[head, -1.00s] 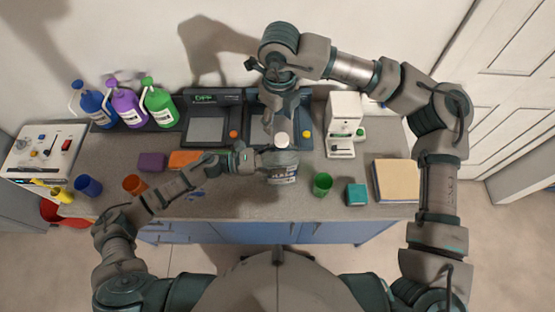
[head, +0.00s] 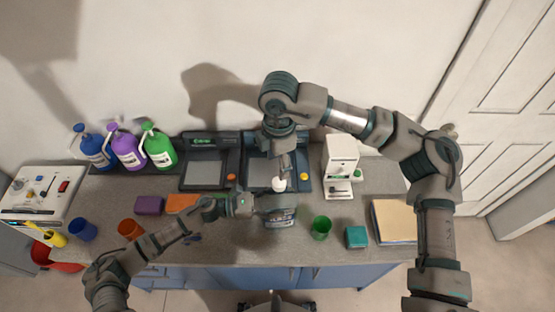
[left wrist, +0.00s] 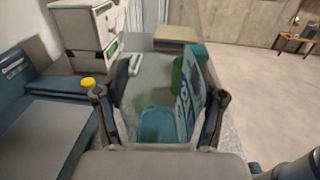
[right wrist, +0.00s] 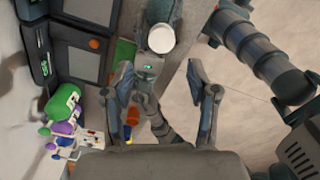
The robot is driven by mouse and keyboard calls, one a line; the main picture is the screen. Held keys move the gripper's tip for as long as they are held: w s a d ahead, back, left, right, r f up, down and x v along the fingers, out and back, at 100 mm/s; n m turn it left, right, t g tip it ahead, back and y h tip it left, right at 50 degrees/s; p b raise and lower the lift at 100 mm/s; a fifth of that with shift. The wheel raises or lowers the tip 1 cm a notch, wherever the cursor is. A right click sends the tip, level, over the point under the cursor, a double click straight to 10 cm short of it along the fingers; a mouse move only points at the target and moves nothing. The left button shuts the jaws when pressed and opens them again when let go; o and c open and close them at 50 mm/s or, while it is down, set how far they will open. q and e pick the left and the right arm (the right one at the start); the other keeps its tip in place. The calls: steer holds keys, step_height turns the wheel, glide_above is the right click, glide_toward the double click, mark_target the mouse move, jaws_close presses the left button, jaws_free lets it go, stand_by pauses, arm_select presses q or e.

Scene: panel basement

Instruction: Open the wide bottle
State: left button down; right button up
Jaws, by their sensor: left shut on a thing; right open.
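The wide bottle (head: 281,216) has a pale label and a white cap (head: 279,185) on top. It looks upright over the counter's front middle; I cannot tell whether its base touches. My left gripper (head: 258,205) is shut around its body from the left. In the left wrist view, the label (left wrist: 188,105) shows between the fingers. My right gripper (head: 284,168) points down above the cap, open and empty. In the right wrist view, the white cap (right wrist: 161,38) lies just beyond the open fingertips (right wrist: 160,70). My left gripper hides part of the bottle.
A green cup (head: 320,228) and teal box (head: 356,237) stand right of the bottle. A white machine (head: 341,160) stands behind them. An orange block (head: 182,203) and purple block (head: 149,205) lie left. Blue, purple and green jugs (head: 127,150) stand at the back left.

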mark_target(277, 182)
steer(key=shift+f, duration=0.3)
step_height(277, 182, down, 8)
steer(key=shift+a+r, duration=0.1)
steer(key=shift+r, duration=0.15)
